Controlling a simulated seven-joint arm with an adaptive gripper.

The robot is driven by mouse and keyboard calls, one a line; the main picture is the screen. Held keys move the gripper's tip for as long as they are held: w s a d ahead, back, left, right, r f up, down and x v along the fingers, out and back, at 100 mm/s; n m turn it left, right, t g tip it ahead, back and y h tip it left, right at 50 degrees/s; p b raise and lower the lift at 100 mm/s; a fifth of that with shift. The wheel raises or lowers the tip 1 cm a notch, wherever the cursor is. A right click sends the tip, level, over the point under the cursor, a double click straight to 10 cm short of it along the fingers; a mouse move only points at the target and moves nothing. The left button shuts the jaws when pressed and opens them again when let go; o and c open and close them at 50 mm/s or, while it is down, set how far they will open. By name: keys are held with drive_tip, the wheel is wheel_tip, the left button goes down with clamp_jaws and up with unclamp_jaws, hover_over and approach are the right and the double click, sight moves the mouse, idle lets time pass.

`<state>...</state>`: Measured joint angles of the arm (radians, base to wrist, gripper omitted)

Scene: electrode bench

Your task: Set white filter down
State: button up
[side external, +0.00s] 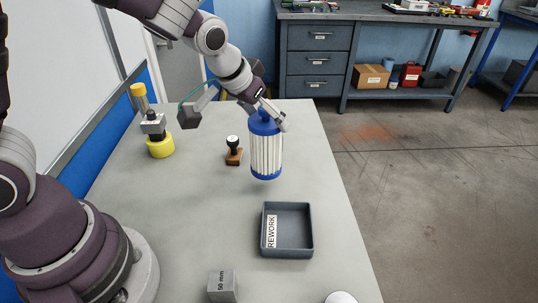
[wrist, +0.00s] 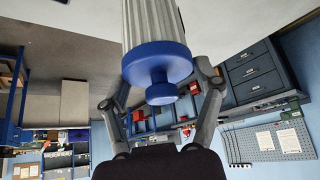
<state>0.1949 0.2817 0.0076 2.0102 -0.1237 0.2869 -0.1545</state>
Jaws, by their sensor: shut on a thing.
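The white filter (side external: 265,156) is a pleated white cylinder with blue end caps. It is upright in the side external view, above or at the far part of the table; I cannot tell whether its base touches the surface. My gripper (side external: 268,112) is shut on the filter's blue top knob. In the wrist view the filter (wrist: 152,25) points away from the camera, with its blue cap and knob between the fingers of my gripper (wrist: 160,90). The fingertips are partly hidden by the cap.
A grey tray (side external: 291,252) labelled REWORK is on the table nearer the camera. A 50 mm block (side external: 222,286) and a white round object (side external: 341,297) are at the front. Bare table (side external: 185,220) lies between.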

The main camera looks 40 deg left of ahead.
drive_tip(key=w+f, duration=0.4)
drive_tip(key=w, duration=0.2)
drive_tip(key=shift+w+d, duration=0.3)
drive_tip(key=shift+f, duration=0.15)
drive_tip(key=o, duration=1.2)
drive_tip(key=shift+o, duration=0.2)
